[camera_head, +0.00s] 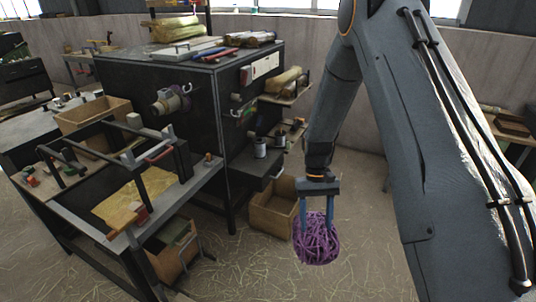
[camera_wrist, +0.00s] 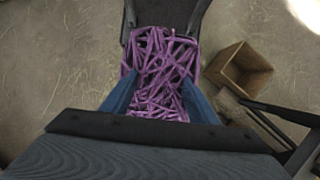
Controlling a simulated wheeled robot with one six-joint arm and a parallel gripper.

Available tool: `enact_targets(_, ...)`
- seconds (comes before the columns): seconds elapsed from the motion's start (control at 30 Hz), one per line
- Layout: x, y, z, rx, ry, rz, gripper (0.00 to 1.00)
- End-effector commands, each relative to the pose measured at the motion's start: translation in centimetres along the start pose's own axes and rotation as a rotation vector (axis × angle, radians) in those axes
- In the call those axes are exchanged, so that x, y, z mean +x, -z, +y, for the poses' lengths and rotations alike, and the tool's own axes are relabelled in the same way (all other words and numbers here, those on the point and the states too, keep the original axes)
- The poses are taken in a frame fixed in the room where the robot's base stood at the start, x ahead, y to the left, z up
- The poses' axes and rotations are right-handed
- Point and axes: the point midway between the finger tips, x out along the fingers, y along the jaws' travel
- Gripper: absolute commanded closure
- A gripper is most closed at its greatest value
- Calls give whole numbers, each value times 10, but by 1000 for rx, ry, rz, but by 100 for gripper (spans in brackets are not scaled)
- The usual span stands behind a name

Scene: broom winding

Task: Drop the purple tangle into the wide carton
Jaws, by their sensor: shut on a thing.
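The purple tangle (camera_head: 316,240) is a round bundle of purple strands. My gripper (camera_head: 316,215) is shut on it, with one blue finger on each side, and holds it above the straw-strewn floor. In the wrist view the tangle (camera_wrist: 160,75) fills the space between my blue fingers (camera_wrist: 155,92). An open brown carton (camera_head: 268,222) stands on the floor at the foot of the dark cabinet, just left of and behind the tangle in the head view. In the wrist view this carton (camera_wrist: 240,68) is to the right of the tangle and looks empty. The tangle is outside it.
A dark cabinet (camera_head: 160,90) with shelves stands behind the carton. A workbench (camera_head: 180,190) is at left, with another brown box (camera_head: 172,258) under it and a box (camera_head: 92,115) behind it. Floor (camera_head: 350,280) in front is open apart from straw.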

Motion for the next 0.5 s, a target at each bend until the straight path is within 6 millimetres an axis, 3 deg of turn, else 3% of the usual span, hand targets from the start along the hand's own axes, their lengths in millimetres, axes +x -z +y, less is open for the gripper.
enact_targets(0.3, 36, 28, 0, -1, 0, 0, 85)
enact_targets(0.5, 49, 39, 0, -1, 0, 0, 85)
